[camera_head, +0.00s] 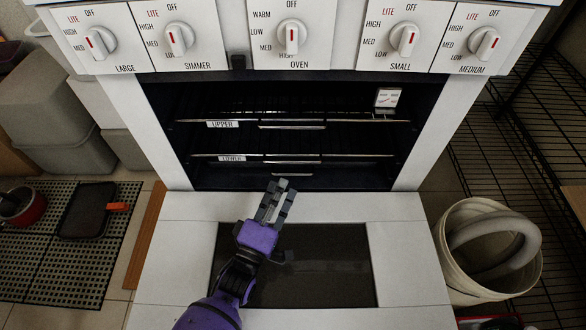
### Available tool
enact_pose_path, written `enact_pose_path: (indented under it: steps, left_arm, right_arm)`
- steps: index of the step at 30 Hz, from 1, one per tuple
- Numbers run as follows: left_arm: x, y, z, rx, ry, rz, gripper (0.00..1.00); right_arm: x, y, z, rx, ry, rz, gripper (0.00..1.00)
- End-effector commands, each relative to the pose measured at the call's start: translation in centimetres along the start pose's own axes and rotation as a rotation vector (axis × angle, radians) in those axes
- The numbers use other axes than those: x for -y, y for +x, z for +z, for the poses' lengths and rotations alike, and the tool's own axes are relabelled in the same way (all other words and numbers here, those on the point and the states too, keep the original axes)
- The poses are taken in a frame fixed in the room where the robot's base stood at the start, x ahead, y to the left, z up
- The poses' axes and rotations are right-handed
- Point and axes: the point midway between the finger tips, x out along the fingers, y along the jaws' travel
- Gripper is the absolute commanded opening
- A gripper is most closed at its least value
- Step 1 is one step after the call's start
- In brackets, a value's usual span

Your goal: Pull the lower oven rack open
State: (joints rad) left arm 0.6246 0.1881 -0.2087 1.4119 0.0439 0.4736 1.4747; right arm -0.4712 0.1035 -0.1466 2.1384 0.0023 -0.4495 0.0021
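The oven is open, with its door (180,265) folded down flat toward me. Inside the dark cavity are two racks. The upper rack (292,123) carries a label "UPPER" (223,124). The lower rack (292,158) carries a label "LOWER" (232,158) and sits inside the oven. My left gripper (282,184) reaches in over the door from below, with its purple wrist over the door window. Its two grey fingers are apart with a gap between them, empty, just short of and below the lower rack's front bar. My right gripper does not show.
A row of knobs (292,36) runs above the oven opening. A small tag (387,98) hangs at the upper rack's right. On the right stand a white bucket (453,275) and a black wire shelf (465,130). On the left are grey bins (70,152) and a dark pan (85,208).

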Motion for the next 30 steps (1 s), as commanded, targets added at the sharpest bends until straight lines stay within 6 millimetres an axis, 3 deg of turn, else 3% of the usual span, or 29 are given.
enact_pose_path:
  steps: [9, 18, 30]
  left_arm:
    - [-0.4, 4.3, 0.0, 0.006, -0.055, 0.047, 0.25]
    - [-0.4, 8.5, 0.0, 0.006, -0.053, 0.043, 0.25]
    - [-0.6, 9.3, 0.0, 0.006, -0.051, 0.043, 0.24]
  right_arm:
    - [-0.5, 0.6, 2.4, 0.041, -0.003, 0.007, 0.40]
    - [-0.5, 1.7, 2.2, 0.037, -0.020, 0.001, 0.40]
    - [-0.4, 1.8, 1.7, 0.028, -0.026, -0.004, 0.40]
